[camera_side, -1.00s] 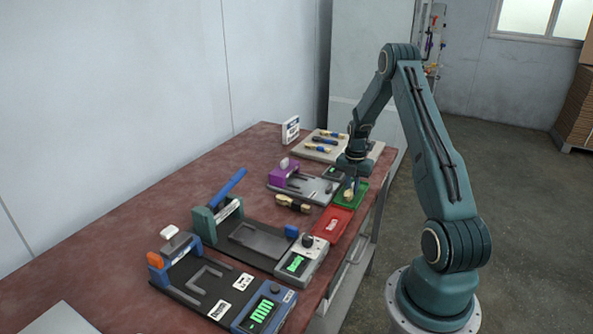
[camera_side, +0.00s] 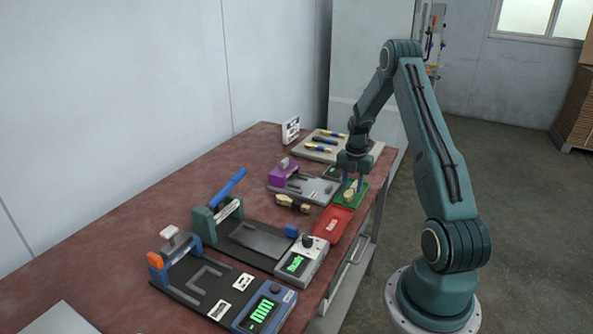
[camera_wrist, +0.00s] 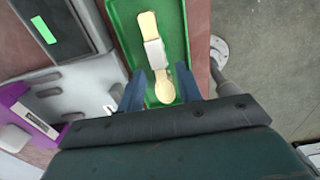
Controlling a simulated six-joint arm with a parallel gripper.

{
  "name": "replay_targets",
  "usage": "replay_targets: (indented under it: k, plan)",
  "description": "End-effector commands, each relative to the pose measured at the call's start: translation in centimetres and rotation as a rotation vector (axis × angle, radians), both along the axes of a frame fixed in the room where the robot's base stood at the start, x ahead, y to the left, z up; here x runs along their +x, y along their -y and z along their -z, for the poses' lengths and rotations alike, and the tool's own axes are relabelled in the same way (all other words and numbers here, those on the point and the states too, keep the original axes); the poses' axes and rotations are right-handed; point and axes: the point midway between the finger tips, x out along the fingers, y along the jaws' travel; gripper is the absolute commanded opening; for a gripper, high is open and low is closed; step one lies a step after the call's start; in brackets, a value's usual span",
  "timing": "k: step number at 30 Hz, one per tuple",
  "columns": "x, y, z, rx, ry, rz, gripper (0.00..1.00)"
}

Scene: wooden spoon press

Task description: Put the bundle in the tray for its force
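The bundle (camera_wrist: 153,52), pale wooden spoons with a white band, lies in the green tray (camera_wrist: 177,20), its bowl end toward my gripper. In the side view the bundle (camera_side: 349,194) is a small pale shape in the green tray (camera_side: 363,189). My gripper (camera_wrist: 160,90) is open, with one finger on each side of the bundle's bowl end and a gap visible on both sides. In the side view my gripper (camera_side: 352,181) is just above the green tray. The red tray (camera_side: 334,225) is beside the green tray, nearer the camera, and looks empty.
A purple-and-grey press (camera_side: 290,173) stands left of the green tray. A green press (camera_side: 204,225) and a blue-and-orange press (camera_side: 158,262) are nearer the camera. Another bundle (camera_side: 293,203) lies on the table (camera_side: 130,225).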

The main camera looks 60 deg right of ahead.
Motion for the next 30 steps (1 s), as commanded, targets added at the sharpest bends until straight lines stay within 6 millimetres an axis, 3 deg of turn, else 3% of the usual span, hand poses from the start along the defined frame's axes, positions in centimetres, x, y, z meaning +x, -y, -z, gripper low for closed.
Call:
replay_targets:
  k: [18, 30]
  plan:
    - [0.0, 0.0, -9.2, -0.002, 0.001, 0.000, 0.35]
    - [0.0, 0.0, -10.8, 0.000, 0.000, 0.000, 0.35]
